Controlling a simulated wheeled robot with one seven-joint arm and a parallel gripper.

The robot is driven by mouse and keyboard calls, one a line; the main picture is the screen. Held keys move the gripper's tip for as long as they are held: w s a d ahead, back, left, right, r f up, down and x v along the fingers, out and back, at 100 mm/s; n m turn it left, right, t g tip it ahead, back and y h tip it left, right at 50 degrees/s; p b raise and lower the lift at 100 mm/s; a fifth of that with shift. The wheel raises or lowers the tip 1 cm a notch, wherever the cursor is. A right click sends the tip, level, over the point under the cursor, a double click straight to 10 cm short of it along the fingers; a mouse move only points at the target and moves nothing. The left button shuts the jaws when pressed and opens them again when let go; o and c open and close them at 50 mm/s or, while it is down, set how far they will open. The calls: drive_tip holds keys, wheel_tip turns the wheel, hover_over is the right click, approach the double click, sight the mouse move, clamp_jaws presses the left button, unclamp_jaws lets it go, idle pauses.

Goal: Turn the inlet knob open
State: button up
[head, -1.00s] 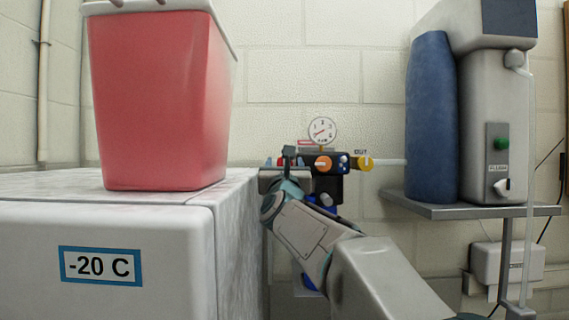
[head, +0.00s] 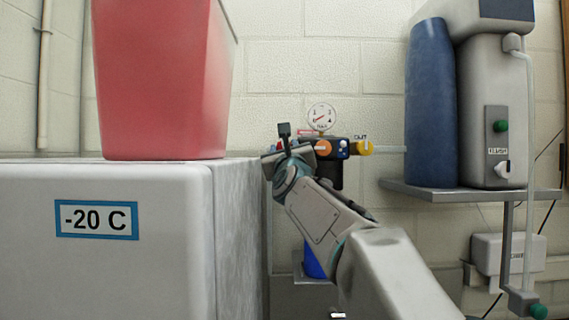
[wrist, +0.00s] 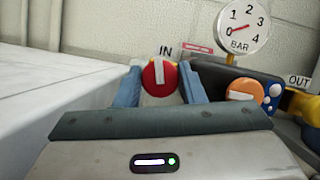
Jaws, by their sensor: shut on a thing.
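The inlet knob (wrist: 160,77) is red with a white bar across its face. It sits under the IN label in the wrist view, and the bar stands close to upright, tilted slightly. My gripper (wrist: 160,88) is shut on it, one blue finger on each side. In the head view my gripper (head: 283,147) is at the left end of the dark manifold, and my wrist hides the knob there. The round gauge (wrist: 243,28), marked BAR, stands above the manifold with its red needle near the low end.
An orange knob (wrist: 246,90) and a yellow OUT fitting (wrist: 303,105) are to the right on the manifold. The white -20 C freezer (head: 130,260) with a red bin (head: 160,85) on top stands close on the left. A shelf (head: 450,193) with a blue cylinder is at right.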

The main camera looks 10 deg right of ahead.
drive_tip(key=shift+r+n+g+y+p, duration=0.2)
drive_tip(key=shift+n+g+y, duration=0.65)
drive_tip(key=shift+n, duration=2.1)
drive_tip(key=shift+f+n+g+y+p, duration=0.2)
drive_tip(key=shift+n+g+y, duration=0.65)
drive_tip(key=shift+n, duration=2.15)
drive_tip(key=shift+r+n+g+y+p, duration=0.25)
drive_tip(key=shift+n+g+y, duration=0.6)
drive_tip(key=shift+n, duration=2.1)
drive_tip(key=shift+d+f, duration=0.1)
drive_tip(key=shift+f, duration=0.05)
drive_tip(key=o, duration=1)
drive_tip(key=shift+c, duration=0.2)
drive_tip(key=shift+s, duration=0.15)
drive_tip(key=s+d+b, duration=0.2)
drive_tip(key=s+b, duration=0.3)
drive_tip(key=s, duration=0.8)
drive_tip(key=shift+s+d, duration=0.15)
drive_tip(key=shift+d, duration=0.2)
